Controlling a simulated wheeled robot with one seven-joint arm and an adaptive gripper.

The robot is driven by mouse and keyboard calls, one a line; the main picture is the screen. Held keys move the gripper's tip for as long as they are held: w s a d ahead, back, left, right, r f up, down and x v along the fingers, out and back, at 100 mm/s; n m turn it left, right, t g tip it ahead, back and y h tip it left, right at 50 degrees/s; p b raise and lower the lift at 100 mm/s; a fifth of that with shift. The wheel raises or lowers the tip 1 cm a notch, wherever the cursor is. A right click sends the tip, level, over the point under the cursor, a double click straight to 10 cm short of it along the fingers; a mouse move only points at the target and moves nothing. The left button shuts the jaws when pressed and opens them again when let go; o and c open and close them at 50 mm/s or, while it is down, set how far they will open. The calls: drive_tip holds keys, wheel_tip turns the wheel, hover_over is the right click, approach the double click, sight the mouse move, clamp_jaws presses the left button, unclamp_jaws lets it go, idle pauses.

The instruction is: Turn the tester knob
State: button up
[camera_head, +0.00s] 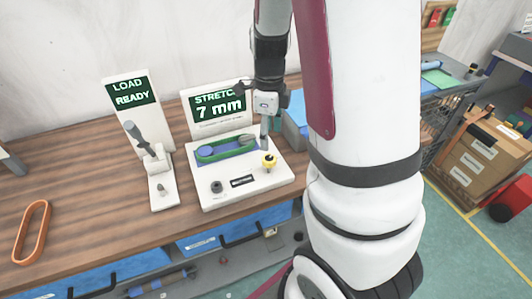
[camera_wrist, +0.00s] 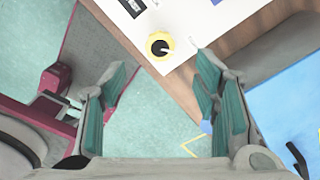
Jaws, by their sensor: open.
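The tester (camera_head: 275,183) is a white box on the wooden bench, with a green belt (camera_head: 222,157) looped around two pulleys. A yellow knob (camera_head: 269,164) stands near its right edge. In the wrist view the yellow knob (camera_wrist: 160,44) shows a black centre and a white pointer mark, near the box's corner. The tester's screen (camera_head: 218,105) reads "7 mm". My gripper (camera_head: 264,140) is above the tester beside the knob. In the wrist view my gripper (camera_wrist: 160,66) is open and empty, its teal-padded fingers apart, with the knob beyond and between them, not touched.
A small black knob (camera_head: 217,187) is at the tester's front left. A white stand (camera_head: 160,186) with a grey lever and a "LOAD READY" screen (camera_head: 131,93) is to the left. An orange belt (camera_head: 32,232) lies on the bench.

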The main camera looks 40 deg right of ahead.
sight(269, 158)
wheel_tip(269, 158, down, 8)
drive_tip(key=shift+f, duration=0.1)
idle(0.4)
drive_tip(key=c, duration=1.1)
